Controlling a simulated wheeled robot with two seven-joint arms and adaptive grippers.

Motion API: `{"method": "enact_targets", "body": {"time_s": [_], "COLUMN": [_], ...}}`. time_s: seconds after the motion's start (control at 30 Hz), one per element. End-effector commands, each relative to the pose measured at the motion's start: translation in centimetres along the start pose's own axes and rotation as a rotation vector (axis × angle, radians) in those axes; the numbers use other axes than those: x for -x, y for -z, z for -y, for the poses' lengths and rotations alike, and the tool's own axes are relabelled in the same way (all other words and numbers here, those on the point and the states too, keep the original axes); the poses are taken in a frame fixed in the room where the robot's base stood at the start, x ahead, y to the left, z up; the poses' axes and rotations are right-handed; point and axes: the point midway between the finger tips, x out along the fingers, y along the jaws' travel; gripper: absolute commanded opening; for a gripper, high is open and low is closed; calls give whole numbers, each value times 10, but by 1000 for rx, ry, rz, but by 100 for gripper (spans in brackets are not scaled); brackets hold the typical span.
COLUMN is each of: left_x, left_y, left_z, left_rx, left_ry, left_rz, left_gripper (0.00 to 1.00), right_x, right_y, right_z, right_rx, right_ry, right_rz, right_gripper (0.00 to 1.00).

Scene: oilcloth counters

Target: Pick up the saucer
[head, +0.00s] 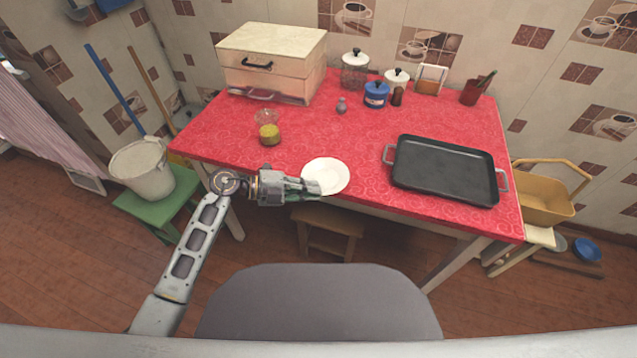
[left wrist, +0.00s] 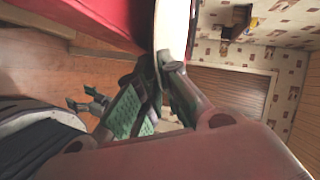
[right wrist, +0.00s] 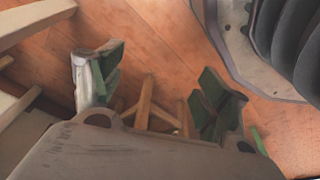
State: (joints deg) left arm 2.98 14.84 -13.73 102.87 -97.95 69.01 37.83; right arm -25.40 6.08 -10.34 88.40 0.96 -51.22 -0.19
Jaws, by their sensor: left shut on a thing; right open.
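The white saucer (head: 327,176) is at the front edge of the red table, left of the black tray. My left gripper (head: 312,187) is shut on the saucer's left rim. In the left wrist view the saucer (left wrist: 176,28) shows nearly edge-on, its rim between the fingers (left wrist: 160,75). I cannot tell whether the saucer still touches the cloth. My right gripper (right wrist: 157,88) is open and empty over the floor in the right wrist view; it does not show in the head view.
A black tray (head: 445,170) lies to the right on the red table (head: 230,130). A yellow-green jar (head: 269,135) stands behind my left gripper. A wooden box, canisters and a red cup (head: 472,93) stand along the back. A stool (head: 327,230) is below the table.

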Motion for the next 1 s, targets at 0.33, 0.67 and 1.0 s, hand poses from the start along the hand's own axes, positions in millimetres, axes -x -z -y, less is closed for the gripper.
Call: {"method": "enact_targets", "body": {"time_s": [0.33, 0.67, 1.0], "left_x": [5, 17, 28], "left_y": [4, 17, 27], "left_z": [16, 54, 87], "left_rx": [-4, -5, -2], "left_ry": [1, 0, 1], "left_rz": [1, 0, 1], "left_gripper": [0, 0, 0], "right_x": [-3, -28, -42], "right_y": [-6, -26, -40], "right_z": [0, -12, -18], "right_rx": [-2, -2, -2], "right_ry": [-1, -18, -26], "right_rz": [-6, -10, -20], "right_gripper": [75, 75, 75]}}
